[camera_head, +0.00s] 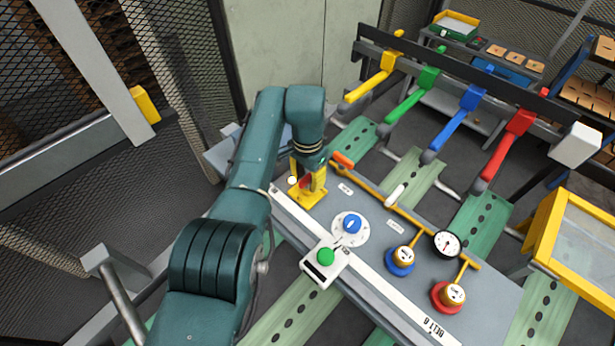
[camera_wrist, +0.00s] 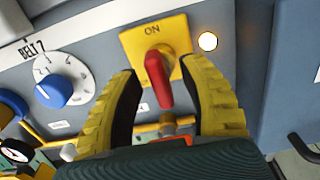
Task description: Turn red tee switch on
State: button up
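The red tee switch (camera_wrist: 157,79) sits on a yellow plate (camera_wrist: 133,42) marked ON in the wrist view. Its red handle slants slightly from the plate's middle towards the bottom of that view. My gripper (camera_wrist: 158,68) is open, with one yellow finger on each side of the handle and visible gaps to both. A small round lamp (camera_wrist: 207,41) beside the plate glows pale. In the head view the yellow plate (camera_head: 312,195) is at the panel's far left end, with my gripper (camera_head: 307,178) over it; the red handle is mostly hidden there.
The grey panel also carries a blue dial (camera_head: 352,223), a green button (camera_head: 326,257), a blue-based knob (camera_head: 401,260), a red-based knob (camera_head: 449,295) and a gauge (camera_head: 447,243). An orange piece (camera_head: 344,159) on a yellow pipe lies close to my gripper. Coloured levers stand behind.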

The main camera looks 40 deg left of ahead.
aim_at(308, 176)
notch_tip(308, 176, up, 12)
dwell(0.5)
dwell(0.4)
